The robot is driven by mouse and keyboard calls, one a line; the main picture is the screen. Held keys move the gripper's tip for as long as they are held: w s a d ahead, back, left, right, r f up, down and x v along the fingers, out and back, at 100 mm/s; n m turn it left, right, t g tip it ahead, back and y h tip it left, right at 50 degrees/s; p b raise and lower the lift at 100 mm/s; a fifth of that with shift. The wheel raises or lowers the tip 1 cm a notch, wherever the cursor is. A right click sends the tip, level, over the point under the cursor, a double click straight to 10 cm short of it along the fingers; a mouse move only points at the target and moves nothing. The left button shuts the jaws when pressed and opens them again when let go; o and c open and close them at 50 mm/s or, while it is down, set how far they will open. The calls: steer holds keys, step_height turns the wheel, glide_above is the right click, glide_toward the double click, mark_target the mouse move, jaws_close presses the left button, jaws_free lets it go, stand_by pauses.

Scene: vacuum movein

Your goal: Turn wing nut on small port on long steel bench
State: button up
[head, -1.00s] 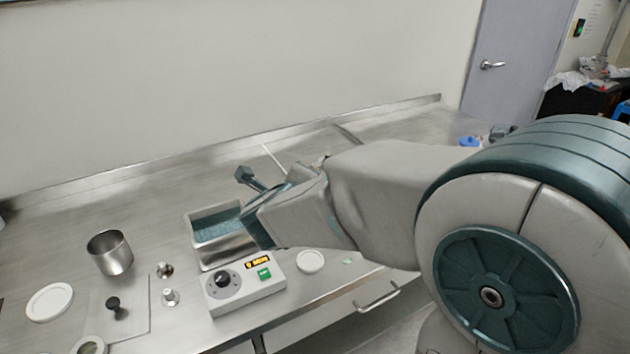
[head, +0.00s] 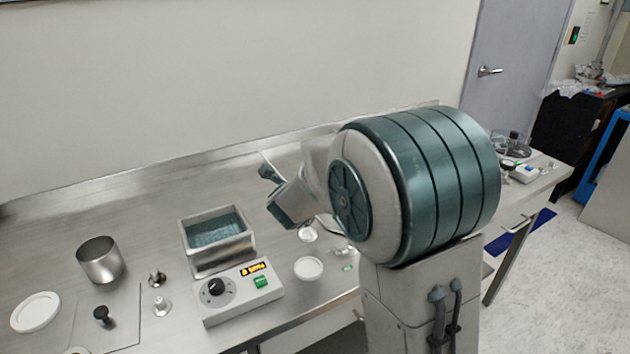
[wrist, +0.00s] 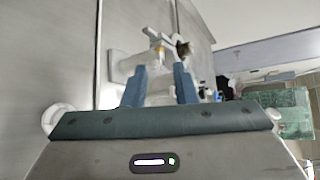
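My gripper (wrist: 160,68) shows in the wrist view with its two blue fingers apart and nothing clearly held between them. Beyond the fingertips stands a pale fitting (wrist: 152,58) with a narrow upper part and a dark piece at its right. It may be the small port with its wing nut, but it is too blurred to tell. I cannot tell whether the fingers touch it. In the head view my gripper (head: 268,174) is over the long steel bench (head: 150,205), behind the right side of the water bath, and my arm hides the bench behind it.
A water bath (head: 207,258) with a control box (head: 240,292) stands left of my arm. A steel beaker (head: 100,262), small metal fittings (head: 161,306) and white discs (head: 308,268) lie around it. More equipment (head: 515,150) stands at the bench's right end. The wall bounds the back.

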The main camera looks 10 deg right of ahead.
steer(key=shift+x, duration=0.9)
jaws_close()
steer(key=shift+f+b, duration=0.15)
steer(key=shift+b, duration=0.2)
